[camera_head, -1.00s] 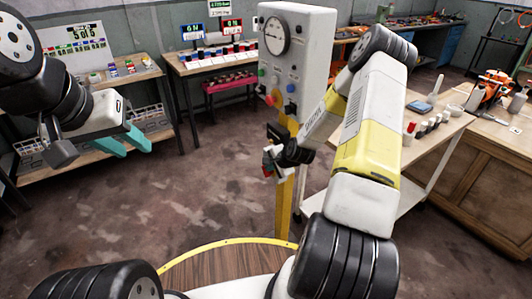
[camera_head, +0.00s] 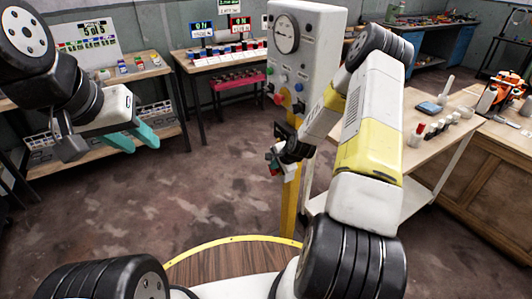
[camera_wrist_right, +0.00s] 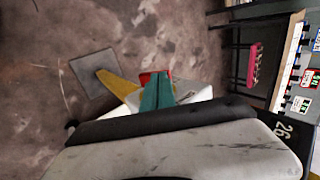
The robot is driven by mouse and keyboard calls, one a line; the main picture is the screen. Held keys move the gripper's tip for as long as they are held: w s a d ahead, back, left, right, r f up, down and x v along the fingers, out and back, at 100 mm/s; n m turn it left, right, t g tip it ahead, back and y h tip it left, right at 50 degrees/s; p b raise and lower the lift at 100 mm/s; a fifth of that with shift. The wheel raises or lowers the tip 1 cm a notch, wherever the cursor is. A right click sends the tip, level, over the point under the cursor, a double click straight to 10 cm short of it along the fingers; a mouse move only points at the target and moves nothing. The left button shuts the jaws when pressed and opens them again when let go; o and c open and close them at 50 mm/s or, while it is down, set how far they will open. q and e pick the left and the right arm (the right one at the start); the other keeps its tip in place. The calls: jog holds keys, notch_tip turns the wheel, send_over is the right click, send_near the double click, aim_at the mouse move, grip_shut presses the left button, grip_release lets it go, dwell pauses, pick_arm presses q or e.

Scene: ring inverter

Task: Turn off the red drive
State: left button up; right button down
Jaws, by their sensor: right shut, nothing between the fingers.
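A grey control panel (camera_head: 297,60) with a round gauge and coloured buttons stands on a yellow post (camera_head: 289,212). Low on the post is a small pale box (camera_head: 291,172) with a red part (camera_head: 273,170). My right gripper (camera_head: 279,158) is at this box. In the right wrist view its teal fingers (camera_wrist_right: 157,92) are together and empty, right over the red part (camera_wrist_right: 149,76); whether they touch it I cannot tell. My left gripper (camera_head: 136,139) is open and empty.
A back table (camera_head: 213,62) carries a row of small blocks under the displays. A shelf (camera_head: 105,155) with bins is at left. A workbench (camera_head: 440,120) with small cylinders stands close right of the post. The floor between is clear.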

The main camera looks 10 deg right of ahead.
jog(key=shift+w+r+g, duration=0.1)
jog(key=shift+w+g, duration=0.05)
jog(key=shift+g, duration=0.25)
jog(key=shift+w, duration=0.1)
jog(key=shift+w+a, duration=0.2)
jog(key=shift+w, duration=0.3)
jog(key=shift+w+a, duration=0.2)
jog(key=shift+w, duration=0.25)
jog(key=shift+w+a, duration=0.2)
jog(key=shift+w, duration=0.25)
jog(key=shift+s, duration=0.1)
jog(key=shift+s+d+f, duration=0.3)
jog(key=shift+s+f, duration=0.2)
jog(key=shift+s, duration=0.3)
jog(key=v, duration=0.7)
jog(key=shift+r, duration=0.45)
